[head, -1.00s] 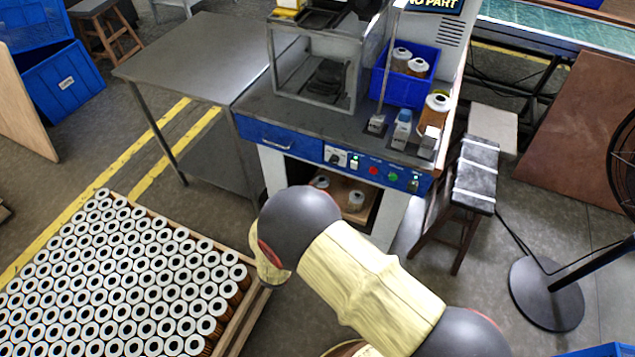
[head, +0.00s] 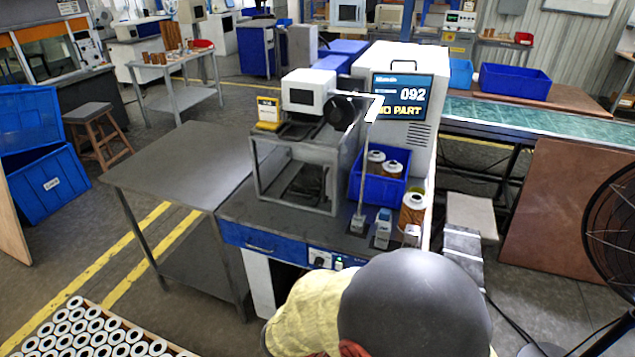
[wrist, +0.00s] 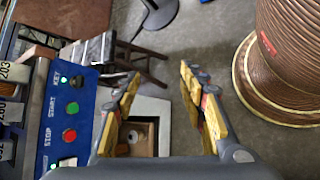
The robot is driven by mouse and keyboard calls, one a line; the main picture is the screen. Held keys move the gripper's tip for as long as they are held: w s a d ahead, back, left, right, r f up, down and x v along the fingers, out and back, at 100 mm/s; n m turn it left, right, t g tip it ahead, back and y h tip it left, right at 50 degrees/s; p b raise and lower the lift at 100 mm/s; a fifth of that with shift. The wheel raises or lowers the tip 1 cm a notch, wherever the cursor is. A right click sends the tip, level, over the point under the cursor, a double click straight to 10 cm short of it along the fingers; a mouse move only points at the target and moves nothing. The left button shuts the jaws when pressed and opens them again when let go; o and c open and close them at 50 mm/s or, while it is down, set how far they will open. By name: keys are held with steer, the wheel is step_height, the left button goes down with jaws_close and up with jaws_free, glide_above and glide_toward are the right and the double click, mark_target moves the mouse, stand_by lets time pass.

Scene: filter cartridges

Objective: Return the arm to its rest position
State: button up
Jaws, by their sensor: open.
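My gripper (wrist: 160,82) shows in the wrist view with its yellow-padded fingers spread and nothing between them. It hangs above the floor beside the machine's blue control panel (wrist: 72,108). In the head view my arm's dark joint and yellow-sleeved link fill the bottom centre, and the gripper is hidden there. The test machine (head: 270,212) stands behind my arm, its screen (head: 402,97) reading "092" and "NO PART". Brown filter cartridges with white tops sit in a blue bin (head: 378,183) on it, and one cartridge (head: 413,212) stands beside the bin.
A crate of many cartridges (head: 75,335) lies at bottom left. A metal table (head: 175,165) adjoins the machine. A fan (head: 612,165) stands at right. The wrist view shows a stool (wrist: 140,62) and a large brown ribbed cylinder (wrist: 285,60) at right. Grey floor lies between them.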

steer(key=s+r+m+y+p, duration=0.2)
steer(key=s+r+m+y, duration=0.25)
steer(key=r, duration=0.65)
steer(key=s+r+m+y+p, duration=0.2)
steer(key=s+r+m+y, duration=0.25)
steer(key=r, duration=0.65)
steer(key=d+r+m+t+p, duration=0.1)
steer(key=d+r+m+t, duration=0.2)
steer(key=d+r, duration=0.3)
step_height(320, 180, up, 3)
steer(key=shift+d+r+m, duration=0.15)
steer(key=shift+d+m, duration=0.05)
steer(key=shift+m, duration=0.1)
steer(key=shift+w, duration=0.1)
